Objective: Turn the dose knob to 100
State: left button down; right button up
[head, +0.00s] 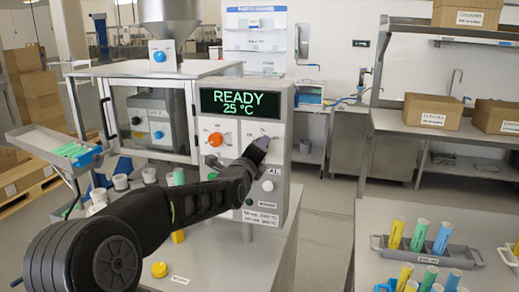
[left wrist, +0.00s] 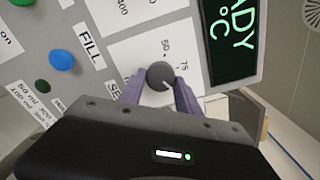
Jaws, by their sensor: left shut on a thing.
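The dose knob (left wrist: 160,75) is a dark grey round knob on a white scale plate. The marks 50 and 75 show beside it in the left wrist view. A pale pointer line on the knob slants to the lower right there, past the 75 mark; the mark it faces is hidden by my gripper. My left gripper (left wrist: 160,90) has its purple fingers shut on the knob, one on each side. In the head view my left gripper (head: 262,143) reaches the front panel (head: 283,185) and covers the knob. My right gripper is in neither view.
The green display (head: 240,103) reads READY, 25 °C. An orange knob (head: 215,139) sits left of my gripper. Racks of coloured tubes (head: 430,250) stand at the right.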

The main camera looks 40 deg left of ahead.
pick_arm(q)
jog(key=shift+f, duration=0.1)
jog(key=c, duration=0.9)
grip_release()
jog(key=b+v, duration=0.2)
jog(key=v, duration=0.5)
jog(key=shift+s+d, duration=0.15)
jog(key=shift+s, duration=0.2)
jog(key=shift+n, duration=0.3)
